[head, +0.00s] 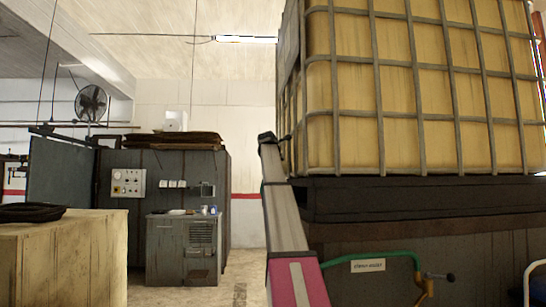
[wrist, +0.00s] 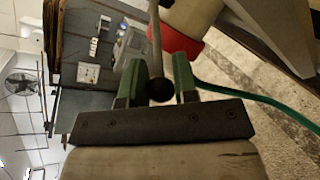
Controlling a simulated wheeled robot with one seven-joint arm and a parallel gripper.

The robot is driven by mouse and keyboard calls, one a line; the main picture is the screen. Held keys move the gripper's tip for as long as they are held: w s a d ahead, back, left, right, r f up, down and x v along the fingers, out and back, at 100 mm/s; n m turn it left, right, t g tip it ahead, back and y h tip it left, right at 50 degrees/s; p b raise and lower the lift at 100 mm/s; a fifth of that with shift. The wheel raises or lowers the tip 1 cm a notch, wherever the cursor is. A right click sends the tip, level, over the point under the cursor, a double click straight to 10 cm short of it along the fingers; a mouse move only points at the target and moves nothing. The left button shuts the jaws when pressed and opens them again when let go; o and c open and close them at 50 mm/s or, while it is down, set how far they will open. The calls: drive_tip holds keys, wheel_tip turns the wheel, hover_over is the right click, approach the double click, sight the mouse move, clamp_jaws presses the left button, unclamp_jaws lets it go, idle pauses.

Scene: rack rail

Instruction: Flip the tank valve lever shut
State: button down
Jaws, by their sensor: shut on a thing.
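In the wrist view, a thin grey lever rod (wrist: 155,35) runs down from the top edge to a round black knob (wrist: 160,90). My gripper (wrist: 158,62) has its two green fingers on either side of the rod and knob, shut on the lever. The rod's far end is out of frame, so its joint with the valve is not seen. A red and beige rounded part (wrist: 185,48) is just right of the rod. In the head view, the yellowish tank (head: 345,95) stands in a grey metal cage at right. The gripper and lever cannot be made out there.
The tank rests on a dark base (head: 400,198). A green hose (head: 400,255) with a white label hangs in front; a green hose (wrist: 250,95) also crosses the wrist view. Grey cabinets (head: 180,245) stand behind, a pale wooden crate (head: 65,255) at left. Floor between is clear.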

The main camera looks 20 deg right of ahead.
drive_tip(key=c, duration=1.2)
unclamp_jaws()
drive_tip(key=shift+c, duration=0.2)
drive_tip(key=shift+s+a, duration=0.1)
drive_tip(key=v, duration=1)
drive_tip(key=shift+s, duration=0.25)
drive_tip(key=shift+a, duration=0.1)
